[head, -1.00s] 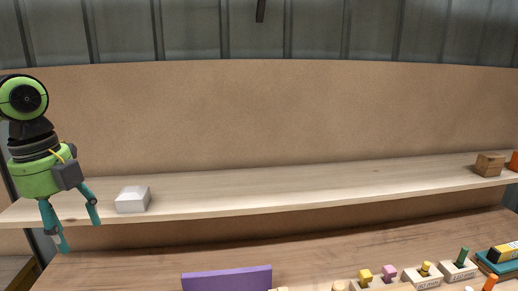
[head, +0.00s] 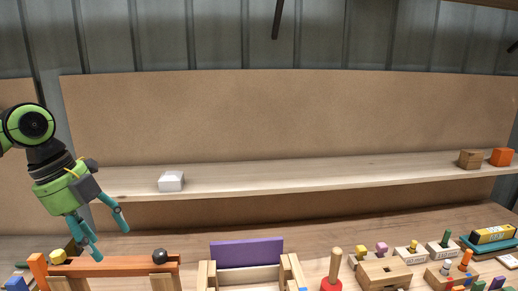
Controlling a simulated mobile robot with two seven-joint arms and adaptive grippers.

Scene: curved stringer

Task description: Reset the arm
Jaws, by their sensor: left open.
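My left gripper (head: 108,237) hangs at the left of the head view with its teal fingers pointing down and spread apart. It is open and holds nothing. It is in front of the left end of the wooden shelf, above the orange wooden beam (head: 110,266) on the table. The green left arm comes in from the left edge. My right gripper is not in the picture.
A white box (head: 171,181) sits on the shelf (head: 300,180) near its left end. A brown box (head: 470,159) and an orange box (head: 502,157) sit at its right end. A purple board (head: 246,252), a wooden peg (head: 335,265) and several peg blocks crowd the table front.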

